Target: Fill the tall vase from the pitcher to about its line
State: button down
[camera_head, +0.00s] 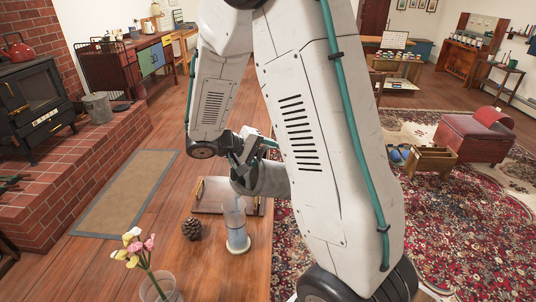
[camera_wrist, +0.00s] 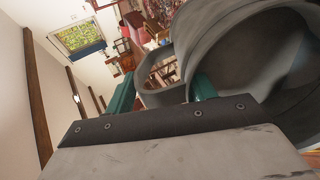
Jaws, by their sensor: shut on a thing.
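My gripper (camera_head: 252,148) is shut on the handle of a grey pitcher (camera_head: 268,180). In the wrist view my teal fingers (camera_wrist: 163,92) close on the handle beside the pitcher's wide body (camera_wrist: 205,35). The pitcher is tipped well over, its mouth toward the left, above the tall vase (camera_head: 237,228). The vase is slim, clear and upright on the wooden table, with pale bluish contents. Its upper end is close under the pitcher's mouth. I cannot make out its line, the exact level or a clear stream. My arm hides part of the pitcher's right side.
A wooden tray (camera_head: 211,204) lies behind the vase. A pinecone (camera_head: 192,229) sits left of it. A glass with pink and yellow flowers (camera_head: 160,288) stands at the table's front. The table (camera_head: 215,270) has bare room near the vase's front.

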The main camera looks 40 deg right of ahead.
jog(key=shift+w+a+r+h, duration=0.25)
jog(key=shift+a+r+h, duration=0.55)
jog(key=shift+a, duration=0.1)
dwell(3.9)
